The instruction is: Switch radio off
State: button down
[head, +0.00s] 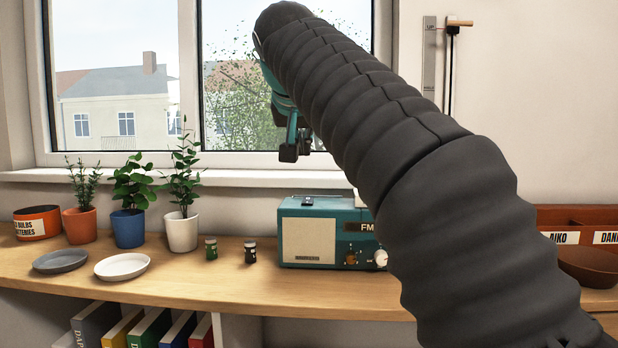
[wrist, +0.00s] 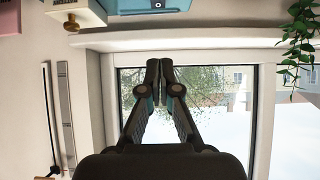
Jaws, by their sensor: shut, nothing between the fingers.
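The teal radio (head: 344,219) stands on the wooden counter below the window, with a cream speaker panel on its left and "FM" lettering. A small dark switch (head: 307,201) sits on its top; I cannot tell its position. An orange-brown knob (head: 351,258) and a pale knob (head: 380,258) are on the front. My arm hides the radio's right side. My gripper (head: 290,152) is above the radio, in front of the window, apart from it. In the wrist view my gripper (wrist: 160,68) has its fingers together and empty; part of the radio (wrist: 150,6) shows at the top edge.
Two small jars (head: 250,252) stand left of the radio. Farther left are three potted plants (head: 182,230), a white plate (head: 123,266), a grey plate (head: 61,262) and an orange tin (head: 38,223). A brown bowl (head: 590,266) is at the right. The window sill (head: 250,178) runs behind.

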send_over(307, 198)
jog(key=s, duration=0.2)
jog(key=f, duration=0.6)
jog(key=shift+s, duration=0.2)
notch_tip(307, 198, down, 3)
jog(key=shift+w+r+b, duration=0.1)
jog(key=shift+r+b, duration=0.1)
jog(key=shift+b, duration=0.5)
jog(key=shift+w+f, duration=0.1)
jog(key=shift+f, duration=0.6)
jog(key=shift+w+f, duration=0.1)
jog(key=shift+f, duration=0.1)
jog(key=shift+w, duration=0.15)
jog(key=shift+w+r+p, duration=0.25)
jog(key=shift+w+p, duration=0.4)
jog(key=shift+p, duration=0.05)
